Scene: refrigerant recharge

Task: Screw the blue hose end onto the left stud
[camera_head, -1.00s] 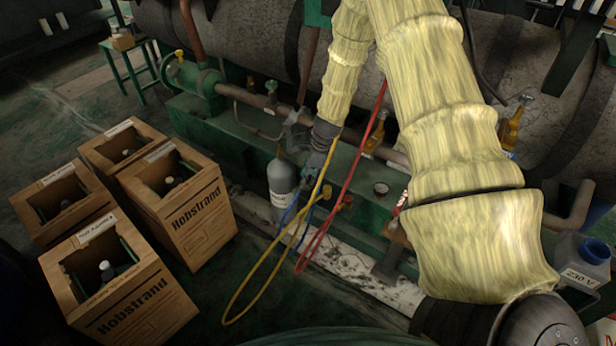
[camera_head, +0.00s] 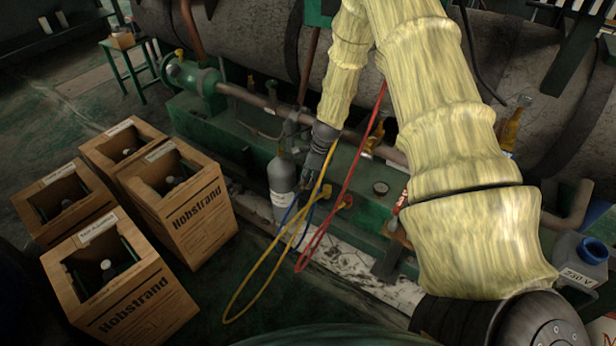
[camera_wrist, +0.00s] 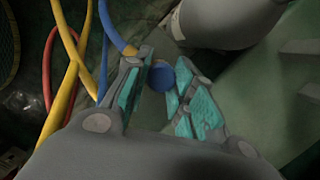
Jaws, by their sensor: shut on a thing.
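My gripper (camera_wrist: 160,85) has teal finger pads and is shut on the blue hose end (camera_wrist: 162,76), whose round blue face shows between the fingertips. The blue hose (camera_wrist: 112,28) runs from there to the top of the wrist view. In the head view my gripper (camera_head: 309,186) points down beside the grey gas cylinder (camera_head: 282,178), in front of the green frame. The blue hose (camera_head: 296,225) hangs below it there. I cannot make out the left stud in either view; my gripper and arm may hide it.
Yellow (camera_head: 262,286) and red (camera_head: 325,231) hoses loop close by; both cross near my gripper in the wrist view. Yellow fittings (camera_head: 346,201) sit just right of it.

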